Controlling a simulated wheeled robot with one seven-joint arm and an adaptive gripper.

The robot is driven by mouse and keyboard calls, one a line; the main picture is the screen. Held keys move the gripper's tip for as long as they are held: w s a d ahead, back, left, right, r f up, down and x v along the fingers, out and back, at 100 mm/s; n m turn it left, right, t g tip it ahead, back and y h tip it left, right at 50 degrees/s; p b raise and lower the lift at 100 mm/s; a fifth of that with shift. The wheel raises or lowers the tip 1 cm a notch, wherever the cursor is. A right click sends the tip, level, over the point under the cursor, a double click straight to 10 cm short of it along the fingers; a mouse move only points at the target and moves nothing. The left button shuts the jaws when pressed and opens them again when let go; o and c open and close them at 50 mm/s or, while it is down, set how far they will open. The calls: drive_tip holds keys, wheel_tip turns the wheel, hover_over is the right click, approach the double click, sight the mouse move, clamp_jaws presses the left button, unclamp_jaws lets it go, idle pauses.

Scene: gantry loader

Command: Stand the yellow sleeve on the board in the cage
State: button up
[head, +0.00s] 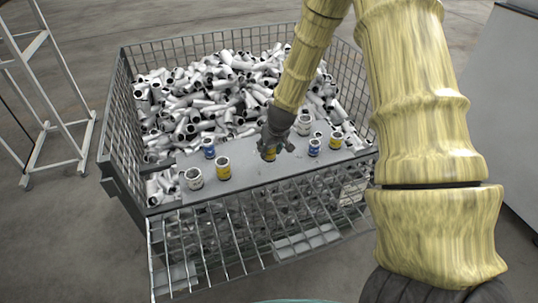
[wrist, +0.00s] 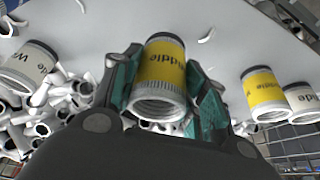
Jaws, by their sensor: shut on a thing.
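My gripper (head: 272,143) is over the middle of the grey board (head: 246,167) in the wire cage (head: 112,125). It is shut on a yellow sleeve (head: 269,154), which is partly hidden by the fingers in the head view. In the wrist view the held yellow sleeve (wrist: 162,70) sits between the two green-padded fingers, with its threaded end towards the camera. In the head view it looks roughly upright, low over the board. I cannot tell whether it touches the board.
On the board stand other sleeves: a white one (head: 193,179), a yellow one (head: 223,168) and a blue one (head: 208,148) to the left; a blue one (head: 314,147), a yellow one (head: 335,140) and a white one (head: 303,125) to the right. Loose white pipe pieces (head: 215,92) fill the cage behind.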

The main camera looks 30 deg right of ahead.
sight(269, 154)
drive_tip(key=shift+w+f, duration=0.1)
drive_tip(key=shift+f, duration=1.65)
drive_tip(key=shift+f, duration=0.1)
drive_tip(key=o, duration=1.3)
drive_tip(key=v, duration=1.2)
drive_tip(key=shift+p, duration=0.3)
